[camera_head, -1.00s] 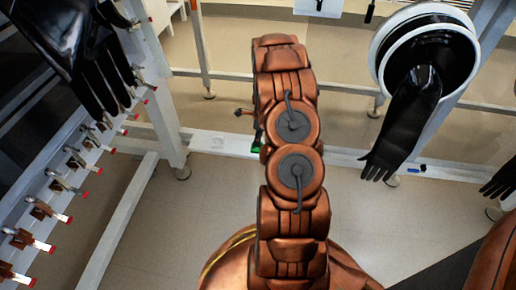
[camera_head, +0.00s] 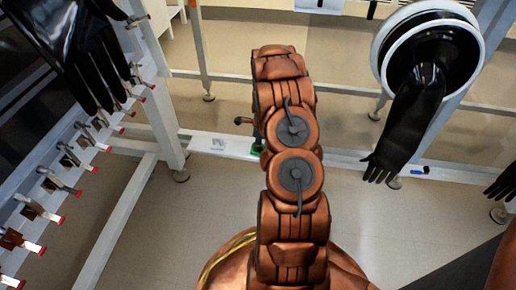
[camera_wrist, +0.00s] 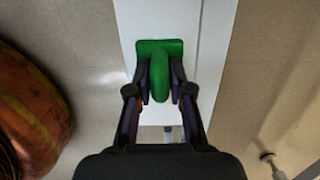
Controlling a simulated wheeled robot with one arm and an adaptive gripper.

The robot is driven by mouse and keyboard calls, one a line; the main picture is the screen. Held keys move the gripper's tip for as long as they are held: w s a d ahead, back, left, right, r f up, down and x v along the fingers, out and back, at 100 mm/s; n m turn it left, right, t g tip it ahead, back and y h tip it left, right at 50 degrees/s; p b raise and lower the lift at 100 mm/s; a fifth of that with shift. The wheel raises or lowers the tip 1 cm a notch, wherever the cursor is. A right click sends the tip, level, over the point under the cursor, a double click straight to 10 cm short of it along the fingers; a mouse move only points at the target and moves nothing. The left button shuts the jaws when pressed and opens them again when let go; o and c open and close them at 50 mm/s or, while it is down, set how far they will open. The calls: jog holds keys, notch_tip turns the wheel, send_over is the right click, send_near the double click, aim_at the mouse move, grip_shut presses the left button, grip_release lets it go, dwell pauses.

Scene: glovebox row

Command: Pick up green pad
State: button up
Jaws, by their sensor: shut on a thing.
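The green pad (camera_wrist: 175,47) is a flat green square with a long rounded green grip standing out from it. In the wrist view it is over the white beam (camera_wrist: 205,75), and I cannot tell whether it touches it. My gripper (camera_wrist: 161,82) has a dark finger on each side of the rounded grip and is shut on it. In the head view only a small bit of the green pad (camera_head: 257,151) shows beside my arm, by the white beam (camera_head: 206,146). My arm hides most of the gripper there.
A black glove (camera_head: 405,125) hangs from a round white port (camera_head: 385,45) at right. Another black glove (camera_head: 95,60) hangs at upper left. A slanted rail with several red-tipped clamps (camera_head: 45,215) runs along the left. A small blue item (camera_head: 418,170) lies on the beam at right.

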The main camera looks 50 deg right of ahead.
grip_shut()
notch_tip(320, 180, up, 4)
jog(key=shift+f+p, duration=0.15)
jog(key=shift+p, duration=1)
jog(key=s+a+p, duration=0.2)
jog(key=s+a, duration=0.2)
jog(key=s, duration=0.2)
jog(key=s+a+r+p, duration=0.1)
jog(key=s+a+p, duration=0.1)
jog(key=s+a, duration=0.2)
jog(key=s, duration=0.3)
jog(key=shift+s+a+r+p, duration=0.15)
jog(key=shift+s+a+p, duration=0.05)
jog(key=shift+a+p, duration=0.15)
jog(key=shift+o, duration=1.2)
grip_release()
grip_shut()
